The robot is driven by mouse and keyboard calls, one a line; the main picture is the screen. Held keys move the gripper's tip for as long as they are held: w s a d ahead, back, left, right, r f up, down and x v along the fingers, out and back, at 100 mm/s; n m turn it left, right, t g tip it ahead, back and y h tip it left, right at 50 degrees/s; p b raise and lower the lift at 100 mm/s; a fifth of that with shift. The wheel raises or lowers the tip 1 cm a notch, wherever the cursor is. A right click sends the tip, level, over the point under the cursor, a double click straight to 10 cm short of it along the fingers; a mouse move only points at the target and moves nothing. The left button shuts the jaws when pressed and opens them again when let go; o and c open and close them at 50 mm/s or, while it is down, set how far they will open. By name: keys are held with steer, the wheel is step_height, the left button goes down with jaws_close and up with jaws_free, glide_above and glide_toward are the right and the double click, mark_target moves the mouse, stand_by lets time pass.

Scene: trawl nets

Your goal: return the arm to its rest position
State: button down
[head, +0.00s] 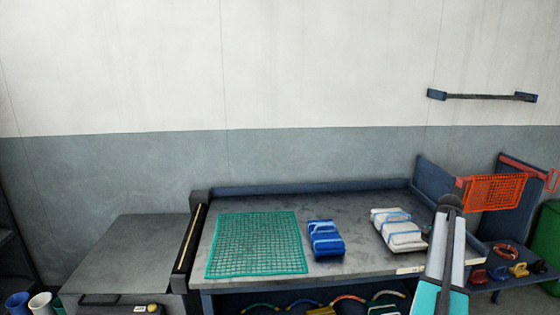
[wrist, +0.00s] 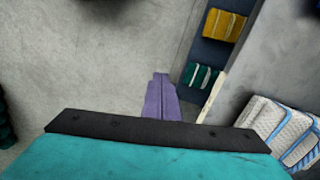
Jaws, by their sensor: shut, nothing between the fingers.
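My arm (head: 442,262) rises at the right of the head view, in front of the right end of the workbench (head: 350,262). My gripper is not visible in the head view. In the wrist view my gripper (wrist: 161,80) shows as two purple fingers closed together beyond the teal housing. Nothing is between them. It points down over bare grey floor (wrist: 110,70), beside the bench edge.
A green net (head: 256,244), a blue bundle (head: 325,239) and a white bundle (head: 398,230) lie on the bench. Coloured bundles, one yellow (wrist: 224,25), sit on a lower shelf. An orange net (head: 492,192) hangs at right. A grey cabinet (head: 130,255) stands left.

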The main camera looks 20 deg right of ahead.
steer(key=w+a+f+n+g+y, duration=0.1)
steer(key=w+a+f+n, duration=0.15)
steer(key=a+f, duration=0.55)
steer(key=w+a+f+n+g, duration=0.1)
steer(key=w+a+f, duration=0.4)
steer(key=a, duration=0.6)
steer(key=w+a+f+n+g+y, duration=0.1)
steer(key=w+a+f, duration=0.1)
steer(key=a+f, duration=0.65)
steer(key=s+a+f+n+g, duration=0.1)
steer(key=s+a+f+n, duration=0.15)
steer(key=a+f, duration=0.5)
steer(key=s+a+f+n+g, duration=0.1)
steer(key=s+a+f+n, duration=0.2)
steer(key=a, duration=0.8)
steer(key=s+a+f+n+h, duration=0.1)
steer(key=s+a+f+n, duration=0.4)
steer(key=s, duration=0.5)
steer(key=s+a+f+n+h, duration=0.1)
steer(key=s+a+f+n, duration=0.4)
steer(key=s+a, duration=0.4)
steer(key=shift+s+a+f+h, duration=0.3)
steer(key=shift+s+a+f, duration=0.15)
steer(key=shift+s, duration=0.6)
